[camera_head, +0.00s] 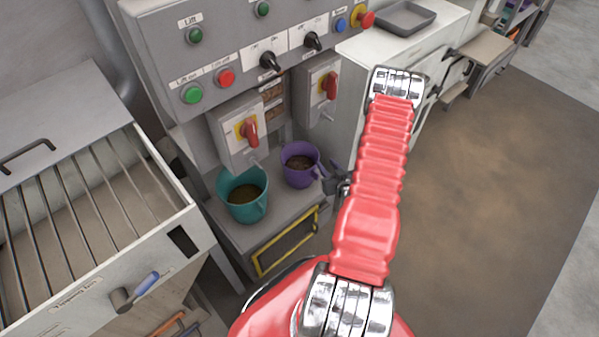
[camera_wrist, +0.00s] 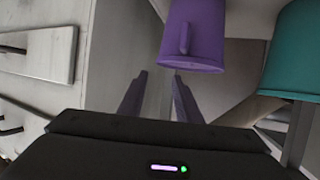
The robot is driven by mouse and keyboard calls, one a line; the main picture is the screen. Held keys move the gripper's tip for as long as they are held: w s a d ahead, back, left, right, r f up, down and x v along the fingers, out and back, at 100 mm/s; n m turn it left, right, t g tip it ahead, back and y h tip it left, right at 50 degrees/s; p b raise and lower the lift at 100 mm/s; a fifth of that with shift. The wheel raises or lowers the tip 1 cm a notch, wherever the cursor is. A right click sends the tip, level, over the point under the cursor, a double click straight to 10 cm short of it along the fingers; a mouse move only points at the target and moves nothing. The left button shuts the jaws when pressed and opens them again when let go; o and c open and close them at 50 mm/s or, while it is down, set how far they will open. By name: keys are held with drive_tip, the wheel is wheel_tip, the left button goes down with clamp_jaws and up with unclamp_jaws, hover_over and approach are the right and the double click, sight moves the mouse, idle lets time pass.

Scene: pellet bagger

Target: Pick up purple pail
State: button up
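The purple pail (camera_head: 297,177) stands upright on a grey shelf (camera_head: 257,232) below the control panel, with brown contents inside. Its handle faces right, toward my gripper. My gripper (camera_head: 333,182) is just right of the pail, partly hidden behind my red arm. In the wrist view my gripper (camera_wrist: 157,88) has its two fingers apart with nothing between them. The pail (camera_wrist: 200,30) is ahead at the top there, and its handle shows just above and beside the right fingertip. I cannot tell whether a finger touches it.
A teal pail (camera_head: 243,200) with brown contents stands close left of the purple pail; it also shows in the wrist view (camera_wrist: 295,55). Switch boxes with red handles (camera_head: 249,132) hang just above the pails. A barred hopper (camera_head: 90,210) is at left. Open floor (camera_head: 490,190) lies at right.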

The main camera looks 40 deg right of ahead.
approach(315, 151)
drive_tip(key=x, duration=0.4)
drive_tip(key=shift+w+d+f, duration=0.1)
drive_tip(key=shift+w, duration=0.05)
drive_tip(key=shift+x, duration=2.6)
drive_tip(key=shift+f, duration=0.1)
drive_tip(key=shift+c, duration=0.4)
clamp_jaws()
